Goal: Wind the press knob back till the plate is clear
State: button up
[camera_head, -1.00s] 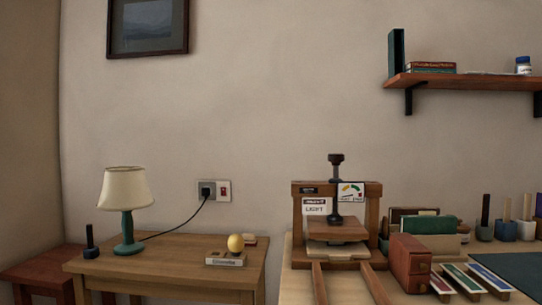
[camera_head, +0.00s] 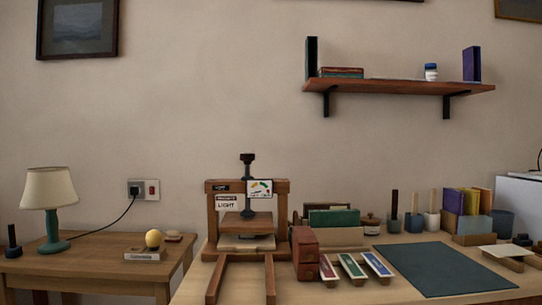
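The wooden book press (camera_head: 213,200) stands on the workbench left of the picture's middle. Its dark press knob (camera_head: 247,158) sits on top of a dark vertical screw above the crossbeam. The brown press plate (camera_head: 247,224) hangs low in the frame, over a pale flat thing (camera_head: 246,242) on the press bed. I cannot tell whether plate and pale thing touch. My gripper is not in view.
A red-brown box (camera_head: 305,253) and several coloured strips in trays stand right of the press. A dark green mat (camera_head: 444,269) covers the bench further right. A wall shelf (camera_head: 390,87) is above. A side table with a lamp (camera_head: 50,190) is left.

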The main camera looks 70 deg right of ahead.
aim_at(246, 158)
jog(key=k, duration=0.4)
jog(key=z, duration=0.75)
